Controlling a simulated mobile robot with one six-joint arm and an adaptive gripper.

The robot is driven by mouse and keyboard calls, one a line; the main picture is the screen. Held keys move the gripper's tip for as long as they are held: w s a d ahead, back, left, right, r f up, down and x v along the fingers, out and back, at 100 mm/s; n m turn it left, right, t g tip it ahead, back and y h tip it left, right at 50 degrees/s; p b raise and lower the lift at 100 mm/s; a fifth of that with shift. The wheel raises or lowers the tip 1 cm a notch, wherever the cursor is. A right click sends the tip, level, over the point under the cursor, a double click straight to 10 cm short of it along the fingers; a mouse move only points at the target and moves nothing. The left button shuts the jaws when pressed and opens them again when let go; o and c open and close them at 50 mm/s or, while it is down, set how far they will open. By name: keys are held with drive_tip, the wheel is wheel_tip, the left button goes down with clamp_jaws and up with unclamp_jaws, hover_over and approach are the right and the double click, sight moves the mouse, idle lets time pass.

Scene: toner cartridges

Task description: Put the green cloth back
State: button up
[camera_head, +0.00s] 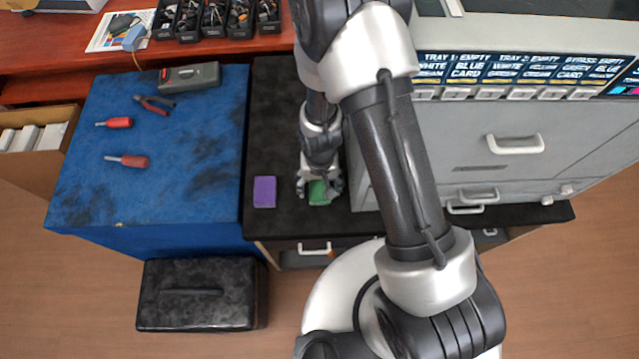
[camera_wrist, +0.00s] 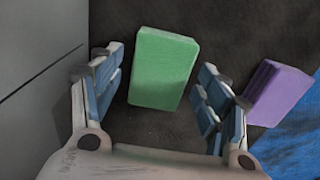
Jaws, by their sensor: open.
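The green cloth (camera_head: 319,194) is a folded block on the black table top (camera_head: 265,120), beside the grey printer. In the wrist view the green cloth (camera_wrist: 163,68) lies slightly tilted ahead of and partly between my fingers. My gripper (camera_head: 320,188) is open above it, with one finger on each side; the wrist view shows my gripper's fingertips (camera_wrist: 158,66) apart, with gaps to the cloth. A purple block, likely another folded cloth (camera_head: 265,192), lies to the left in the head view; this purple cloth (camera_wrist: 278,93) is just outside the right finger in the wrist view.
The grey printer (camera_head: 470,150) with drawer handles stands close on the right. A blue-topped table (camera_head: 190,140) on the left holds red screwdrivers (camera_head: 128,160), pliers (camera_head: 155,103) and a grey case (camera_head: 190,77). A black box (camera_head: 195,295) stands on the floor.

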sight(319, 188)
drive_tip(key=shift+r, duration=0.1)
wheel_tip(319, 188, up, 12)
drive_tip(key=p, duration=0.5)
idle(0.5)
